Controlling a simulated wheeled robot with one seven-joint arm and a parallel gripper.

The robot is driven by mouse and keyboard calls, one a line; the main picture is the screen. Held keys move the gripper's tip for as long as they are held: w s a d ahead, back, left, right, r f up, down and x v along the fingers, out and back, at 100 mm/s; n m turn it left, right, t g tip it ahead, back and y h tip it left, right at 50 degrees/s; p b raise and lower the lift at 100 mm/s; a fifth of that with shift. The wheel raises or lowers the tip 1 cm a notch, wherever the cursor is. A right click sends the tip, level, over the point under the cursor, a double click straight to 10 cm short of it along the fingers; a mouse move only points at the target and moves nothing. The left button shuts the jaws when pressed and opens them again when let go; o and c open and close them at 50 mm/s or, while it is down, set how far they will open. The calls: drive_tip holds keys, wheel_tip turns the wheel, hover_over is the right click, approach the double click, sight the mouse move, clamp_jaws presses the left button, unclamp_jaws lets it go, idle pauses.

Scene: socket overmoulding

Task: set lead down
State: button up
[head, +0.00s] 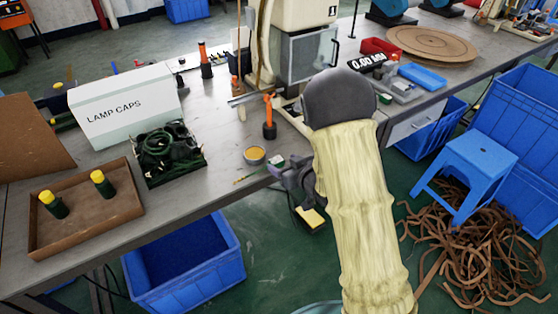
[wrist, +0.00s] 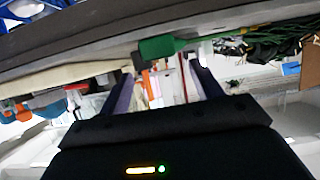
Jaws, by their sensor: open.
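A lead with a green block-like end (wrist: 160,47) and a thin green cord shows in the wrist view, just beyond my fingertips at the dark table edge. I cannot tell whether it touches a finger. In the head view a small green piece (head: 277,161) lies at the table's front edge, beside my gripper. My gripper (head: 290,182) is at that edge, partly hidden by my sleeved arm. In the wrist view my gripper (wrist: 166,82) has its two dark fingers spread apart, with nothing clearly held between them. A black tray (head: 180,176) holds a tangle of dark green leads.
A brown tray (head: 88,241) holds two yellow-topped green parts. A LAMP CAPS box (head: 125,105) stands behind. An orange-handled tool (head: 269,118) and a machine (head: 305,60) stand near my arm.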

drive_tip(key=v, duration=0.7)
drive_tip(key=shift+d, duration=0.1)
drive_tip(key=s+d+r+m+g+h, duration=0.1)
drive_tip(key=s+d+m+g+h, duration=0.15)
drive_tip(key=d, duration=0.25)
drive_tip(key=s+d+r+m+g+h, duration=0.1)
drive_tip(key=s+d+m+h, duration=0.15)
drive_tip(key=d+h, duration=0.2)
drive_tip(key=s+d+r+m+g, duration=0.1)
drive_tip(key=s+g, duration=0.4)
drive_tip(key=s, duration=0.8)
drive_tip(key=shift+d+r+m+h, duration=0.3)
drive_tip(key=shift+d+r+m, duration=0.1)
drive_tip(key=shift+d+r, duration=0.05)
drive_tip(key=shift+c, duration=0.5)
